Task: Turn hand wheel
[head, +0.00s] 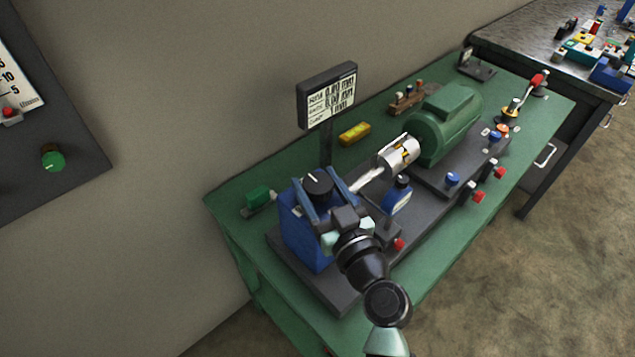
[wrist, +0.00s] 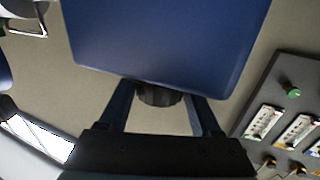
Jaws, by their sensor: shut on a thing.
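The hand wheel (head: 317,182) is a black round knob with a white mark, on top of a blue block (head: 303,240) at the near end of the green bench. My gripper (head: 316,188) reaches it from the front, with one blue finger on each side. In the wrist view the dark ribbed rim of the wheel (wrist: 160,97) sits between the two fingers, beside the blue block (wrist: 165,45). My gripper is shut on the wheel. The far side of the wheel is hidden in the wrist view.
A display on a post (head: 328,96) stands behind the wheel. A green motor (head: 450,122) and a silver coupling (head: 397,157) lie to the right. A small blue gauge (head: 397,197) stands close to my gripper's right. A wall panel (head: 45,125) is at the left.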

